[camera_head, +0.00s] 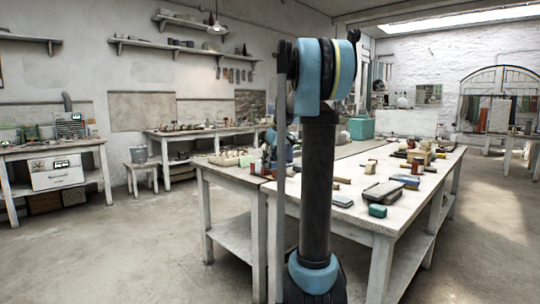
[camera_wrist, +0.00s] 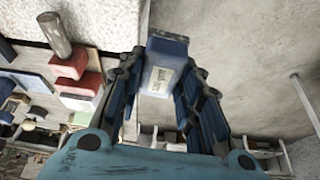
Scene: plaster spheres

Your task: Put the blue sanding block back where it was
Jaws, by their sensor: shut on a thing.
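In the wrist view, my gripper (camera_wrist: 160,85) is shut on a block, the blue sanding block (camera_wrist: 167,46), with a pale printed label on its near face. The block sits between the two dark fingers and sticks out past their tips. It appears held clear of the surfaces behind it. In the head view my arm stands in front of the white workbench (camera_head: 336,218), and I cannot make out the block in the gripper there.
Red and grey blocks show at the wrist view's left, including a red one (camera_wrist: 69,64). Open floor (camera_head: 480,235) lies right of the bench.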

